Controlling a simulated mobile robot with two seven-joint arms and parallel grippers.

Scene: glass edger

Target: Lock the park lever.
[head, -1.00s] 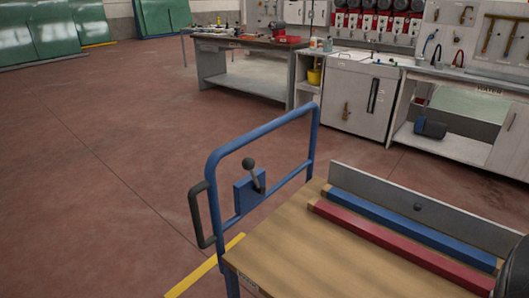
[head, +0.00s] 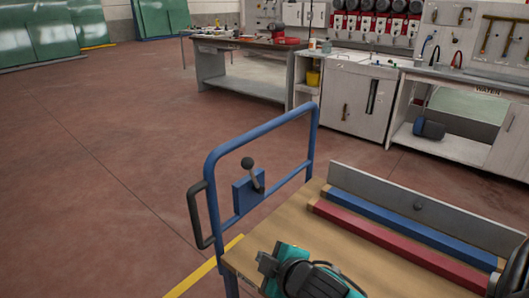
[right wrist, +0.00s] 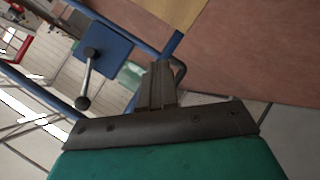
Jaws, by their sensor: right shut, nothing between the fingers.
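The park lever (head: 254,177) is a short grey rod with a dark ball knob. It stands up from a blue plate (head: 241,196) on the cart's blue tube handle frame (head: 262,130), leaning slightly to the left. In the right wrist view the lever (right wrist: 88,75) and its blue plate (right wrist: 108,45) are at upper left, beside the fingers. My right gripper (head: 266,262), teal and dark, is over the near left corner of the cart top. Its fingers (right wrist: 162,72) are shut and empty, apart from the lever. My left gripper is not in view.
The cart's wooden top (head: 310,230) carries a red bar (head: 385,243) and a blue bar (head: 400,232) beside a grey upright panel (head: 420,208). A black side handle (head: 196,215) sticks out left of the frame. Open floor lies to the left.

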